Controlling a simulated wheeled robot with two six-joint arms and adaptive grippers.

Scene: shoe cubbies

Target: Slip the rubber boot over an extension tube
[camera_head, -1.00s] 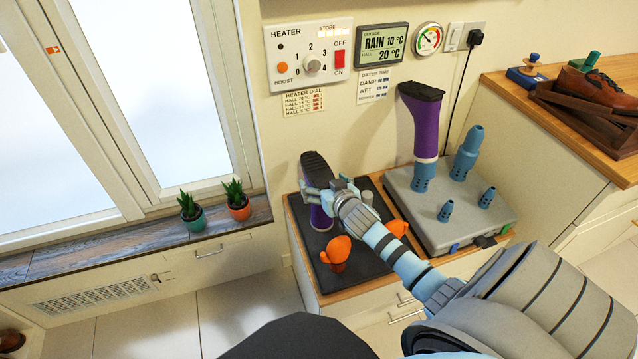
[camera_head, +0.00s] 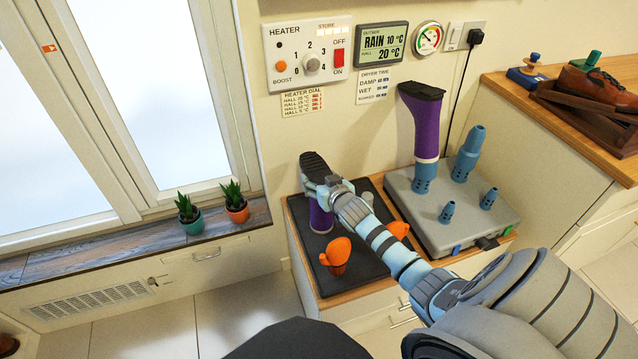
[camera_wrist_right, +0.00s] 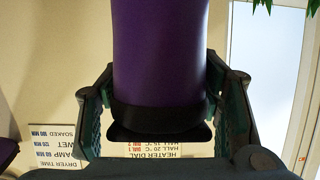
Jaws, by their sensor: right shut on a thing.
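A purple rubber boot (camera_head: 321,218) stands upside down, its black sole (camera_head: 314,164) on top, on the dark mat (camera_head: 365,262) of the low cabinet. My right gripper (camera_head: 325,188) is shut on it below the sole. In the right wrist view the boot (camera_wrist_right: 160,55) fills the space between the two fingers. A second purple boot (camera_head: 424,125) is upside down over a blue tube on the grey dryer box (camera_head: 430,240). A tall bare extension tube (camera_head: 467,155) stands to its right, with two short blue tubes (camera_head: 446,212) (camera_head: 488,200) in front. My left gripper is out of view.
Orange items (camera_head: 337,252) (camera_head: 398,229) and a small grey post (camera_head: 368,198) stand on the mat near my right arm. Two potted plants (camera_head: 188,210) (camera_head: 235,203) sit on the windowsill. A cord (camera_head: 459,100) hangs behind the dryer.

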